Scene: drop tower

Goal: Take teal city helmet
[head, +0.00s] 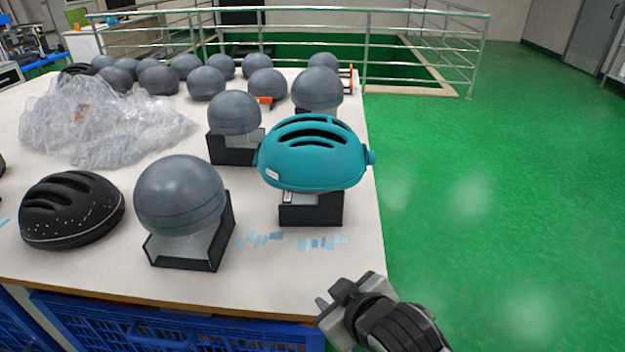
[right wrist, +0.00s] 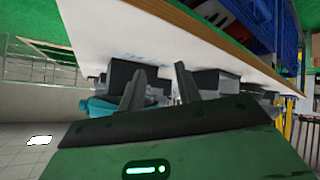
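The teal city helmet (head: 312,155) sits on a grey head form on a black stand (head: 312,210), near the table's right edge. It has dark vent slots and a small white label. Part of the helmet shows in the right wrist view (right wrist: 100,106), partly behind a finger. My right gripper (head: 334,296) is just off the table's front right corner, in front of and below the helmet, apart from it. In the right wrist view, the right gripper's fingers (right wrist: 160,88) stand apart with nothing between them. My left gripper is not in view.
A bare grey head form (head: 180,195) on a stand and a black helmet (head: 70,210) are left of the teal helmet. Clear plastic wrap (head: 100,120) and several head forms lie farther back. Blue crates (head: 160,330) are under the white table (head: 255,278). Green floor is clear to the right.

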